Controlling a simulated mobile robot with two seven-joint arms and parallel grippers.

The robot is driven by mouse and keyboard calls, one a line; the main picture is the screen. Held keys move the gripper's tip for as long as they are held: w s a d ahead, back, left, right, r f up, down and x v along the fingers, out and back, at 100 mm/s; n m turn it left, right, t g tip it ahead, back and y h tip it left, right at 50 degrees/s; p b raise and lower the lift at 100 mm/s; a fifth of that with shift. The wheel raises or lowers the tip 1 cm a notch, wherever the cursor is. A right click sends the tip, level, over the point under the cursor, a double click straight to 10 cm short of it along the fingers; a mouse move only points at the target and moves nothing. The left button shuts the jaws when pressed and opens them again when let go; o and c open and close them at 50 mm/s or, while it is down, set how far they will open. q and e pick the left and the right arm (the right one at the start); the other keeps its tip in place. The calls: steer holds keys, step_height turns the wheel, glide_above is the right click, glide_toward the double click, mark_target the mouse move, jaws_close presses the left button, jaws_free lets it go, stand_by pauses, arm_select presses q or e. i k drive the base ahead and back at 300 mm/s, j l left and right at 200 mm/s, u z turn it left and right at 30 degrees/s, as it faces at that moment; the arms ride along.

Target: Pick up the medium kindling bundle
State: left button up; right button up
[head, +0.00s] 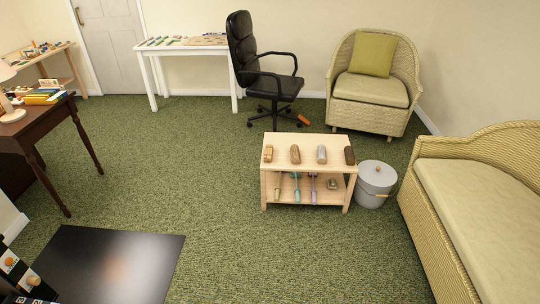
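Several short log-like pieces lie in a row on top of a light wood two-tier table in the middle of the room. The leftmost is a tan bundle-like piece (268,153). Beside it are a brown piece (295,154), a greyish piece (321,154) and a dark brown piece (349,155). They are too small to tell which, if any, is the medium kindling bundle. The table (308,141) has a lower shelf with small items, including a teal-handled one (296,187) and a purple-handled one (313,187). Neither of my grippers is in view.
A grey lidded bin (375,184) stands right of the table. A wicker sofa (430,208) is at right, a wicker armchair (370,108) and black office chair (262,84) behind. An orange object (303,119) lies on the floor. Green carpet (215,190) is open in front and left.

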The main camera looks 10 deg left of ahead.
mark_target(268, 156)
steer(key=i+j+u, duration=0.45)
steer(key=i, duration=0.35)
steer(key=i+j+u, duration=0.15)
steer(key=i+u, duration=0.3)
steer(key=i, duration=0.35)
steer(key=i+l+u, duration=0.15)
steer(key=i+u, duration=0.3)
steer(key=i, duration=0.35)
steer(key=i+j+z, duration=0.15)
steer(key=i, duration=0.5)
steer(key=i+j+z, duration=0.2)
steer(key=i, duration=0.4)
steer(key=i+z, duration=0.2)
steer(key=z, duration=0.25)
steer(key=i+z, duration=0.2)
steer(key=z, duration=0.25)
steer(key=i+j+z, duration=0.1)
steer(key=z, duration=0.35)
steer(key=i+z, duration=0.2)
steer(key=z, duration=0.2)
steer(key=i+j+z, duration=0.2)
steer(key=z, duration=0.25)
steer(key=i+j+z, duration=0.2)
steer(key=z, duration=0.2)
steer(key=i+j+z, duration=0.45)
steer(key=z, duration=0.2)
